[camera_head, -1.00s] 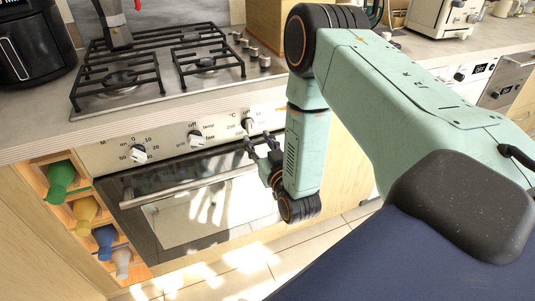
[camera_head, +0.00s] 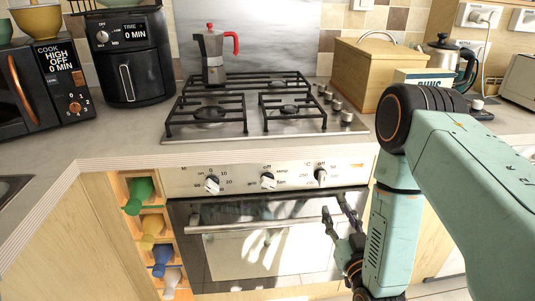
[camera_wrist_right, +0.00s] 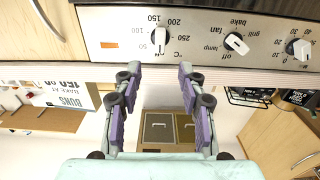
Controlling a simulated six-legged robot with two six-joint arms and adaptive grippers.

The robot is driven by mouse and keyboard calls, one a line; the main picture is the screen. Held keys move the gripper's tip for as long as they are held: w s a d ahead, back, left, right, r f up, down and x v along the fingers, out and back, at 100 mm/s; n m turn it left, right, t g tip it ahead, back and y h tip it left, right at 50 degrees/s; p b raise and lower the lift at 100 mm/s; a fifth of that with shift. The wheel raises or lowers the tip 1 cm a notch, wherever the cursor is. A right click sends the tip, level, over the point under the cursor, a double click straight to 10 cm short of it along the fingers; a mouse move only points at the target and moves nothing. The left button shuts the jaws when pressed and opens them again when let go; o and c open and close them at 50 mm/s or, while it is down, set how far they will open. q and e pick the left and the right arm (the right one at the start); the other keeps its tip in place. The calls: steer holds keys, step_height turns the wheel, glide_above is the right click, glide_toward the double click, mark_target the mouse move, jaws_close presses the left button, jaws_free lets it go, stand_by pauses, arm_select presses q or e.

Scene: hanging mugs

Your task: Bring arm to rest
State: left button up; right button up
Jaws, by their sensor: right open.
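My right arm (camera_head: 398,205) is mint green with black joints and hangs on the right side of the head view, its forearm pointing down. My right gripper (camera_head: 334,206) is open and empty in front of the oven (camera_head: 250,262), just below its rightmost knob (camera_head: 321,177). In the right wrist view the two purple-padded fingers (camera_wrist_right: 159,80) stand apart with nothing between them. The oven knobs show upside down beyond them, one of them a white knob (camera_wrist_right: 159,37). My left gripper is in neither view.
A gas hob (camera_head: 265,105) with a moka pot (camera_head: 213,58) sits above the oven. An air fryer (camera_head: 130,55) and a microwave (camera_head: 45,90) stand left. A wooden bread box (camera_head: 375,70) and a kettle (camera_head: 450,60) stand right. Bottles (camera_head: 140,190) fill a rack left of the oven.

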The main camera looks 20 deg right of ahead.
steer(key=s+a+f+g+y, duration=0.25)
steer(key=s+f+g, duration=0.25)
steer(key=f, duration=0.3)
steer(key=s+a+f+g+y, duration=0.1)
steer(key=s+a+f+g, duration=0.2)
steer(key=s+f+g, duration=0.3)
steer(key=s+a+f+n+g, duration=0.1)
steer(key=s+a+f+g, duration=0.1)
steer(key=s, duration=0.6)
steer(key=s+a+f+n+g, duration=0.1)
steer(key=s+a+g, duration=0.2)
steer(key=s, duration=0.6)
steer(key=shift+s+f+g+y, duration=0.25)
steer(key=shift+f+g+y, duration=0.2)
steer(key=shift+g, duration=0.25)
steer(key=shift+a, duration=0.1)
